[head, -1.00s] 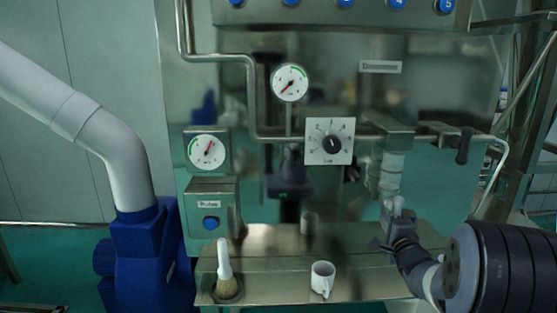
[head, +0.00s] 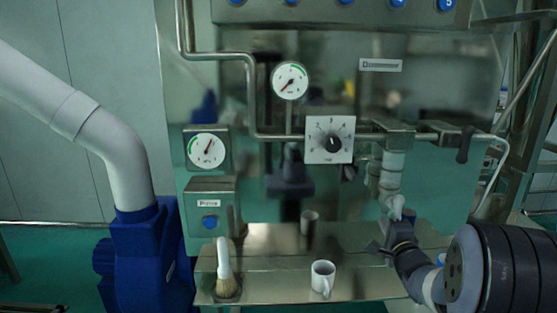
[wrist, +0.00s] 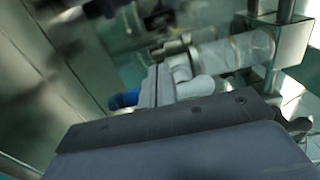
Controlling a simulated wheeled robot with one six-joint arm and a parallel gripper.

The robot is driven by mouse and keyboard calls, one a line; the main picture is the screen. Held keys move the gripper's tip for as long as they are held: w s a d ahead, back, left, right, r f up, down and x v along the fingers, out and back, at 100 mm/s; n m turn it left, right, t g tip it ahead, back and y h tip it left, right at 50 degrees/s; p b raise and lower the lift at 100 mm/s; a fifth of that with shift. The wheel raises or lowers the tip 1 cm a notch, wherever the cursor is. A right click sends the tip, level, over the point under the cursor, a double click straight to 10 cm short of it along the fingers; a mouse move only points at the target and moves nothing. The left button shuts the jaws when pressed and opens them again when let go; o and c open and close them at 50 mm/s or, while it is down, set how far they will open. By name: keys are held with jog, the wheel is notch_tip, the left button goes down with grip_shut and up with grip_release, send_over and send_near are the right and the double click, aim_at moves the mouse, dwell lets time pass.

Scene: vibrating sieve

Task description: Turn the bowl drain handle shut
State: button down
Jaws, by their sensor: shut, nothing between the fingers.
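A dark lever handle (head: 465,144) hangs down from the metal pipe at the right of the machine in the head view. It looks like the drain handle, but no label shows on it. My gripper (head: 396,208) is shut and empty, pointing up under the clear pipe sleeve (head: 392,172), below and left of the lever. In the wrist view my pale gripper fingers (wrist: 187,80) are together, close to the clear sleeve (wrist: 236,52). I cannot tell whether they touch it. The lever is not clearly visible in the wrist view.
A white mug (head: 323,276) and a brush (head: 225,272) stand on the metal shelf below. A square dial (head: 330,139), two round gauges and a blue button (head: 210,222) are on the panel. A blue motor (head: 147,258) stands at the left.

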jog(key=s, duration=0.5)
jog(key=shift+d, duration=0.1)
